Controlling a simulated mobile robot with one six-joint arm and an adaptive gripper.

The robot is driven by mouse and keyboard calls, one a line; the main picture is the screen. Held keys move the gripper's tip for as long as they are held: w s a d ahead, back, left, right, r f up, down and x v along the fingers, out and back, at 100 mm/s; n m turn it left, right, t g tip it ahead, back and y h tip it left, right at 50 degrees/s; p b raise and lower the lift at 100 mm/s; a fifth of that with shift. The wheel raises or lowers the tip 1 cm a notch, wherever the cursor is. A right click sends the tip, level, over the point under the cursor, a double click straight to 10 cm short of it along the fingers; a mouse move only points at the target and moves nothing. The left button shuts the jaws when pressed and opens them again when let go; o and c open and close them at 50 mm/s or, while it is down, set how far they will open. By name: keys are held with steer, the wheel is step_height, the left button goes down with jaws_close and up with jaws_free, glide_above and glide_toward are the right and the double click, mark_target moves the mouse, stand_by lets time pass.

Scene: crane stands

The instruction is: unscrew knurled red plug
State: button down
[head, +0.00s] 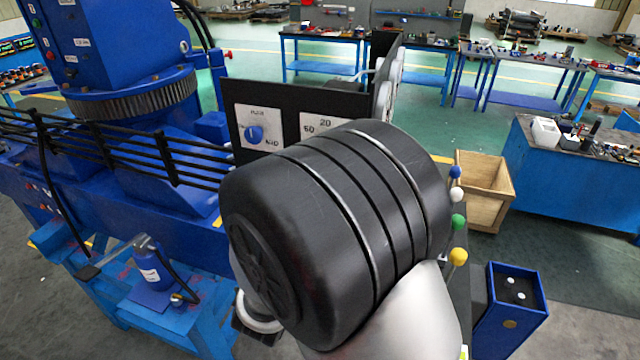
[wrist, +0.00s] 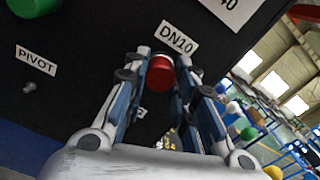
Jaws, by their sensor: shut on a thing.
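In the head view my arm's large black joint hides the plug and my gripper.
A PIVOT label (wrist: 36,61) and a green round part (wrist: 34,6) are on the same panel. In the head view, levers with coloured knobs (head: 458,222) and a blue box (head: 515,305) stand right of my arm. A wooden crate (head: 484,190) is on the floor behind.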

steer(key=shift+f, duration=0.1)
steer(key=shift+n, duration=0.3)
steer(key=n+p, duration=0.5)
stand_by(0.3)
